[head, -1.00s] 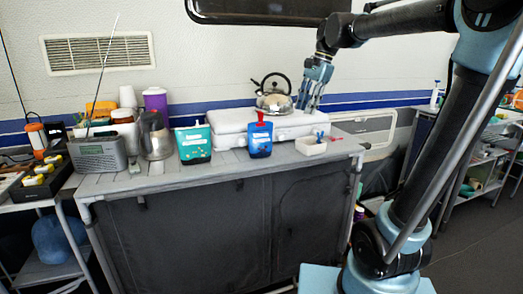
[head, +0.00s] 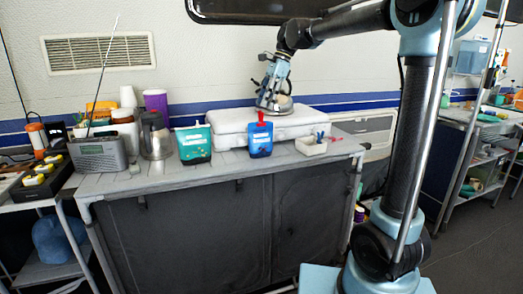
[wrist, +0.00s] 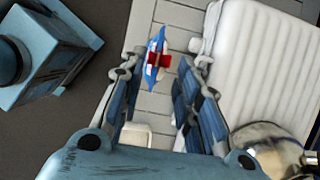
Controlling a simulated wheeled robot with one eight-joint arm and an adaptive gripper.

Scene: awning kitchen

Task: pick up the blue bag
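The blue bag (head: 260,139) is a small upright pouch with a red spout on top. It stands on the counter just in front of the white case. In the wrist view the blue bag (wrist: 153,46) shows from above, its red spout lying between my fingers in the picture. My gripper (head: 268,104) is above and behind the bag in the head view, over the case and in front of the kettle. In the wrist view my gripper (wrist: 163,66) has its fingers spread, with nothing held between them.
The white case (head: 228,119) lies behind the bag, with a kettle (head: 285,101) on it, partly hidden by my gripper. A teal pouch (head: 194,146) stands left, a small white tray (head: 311,148) right. Bare counter (head: 228,163) lies between the pouches.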

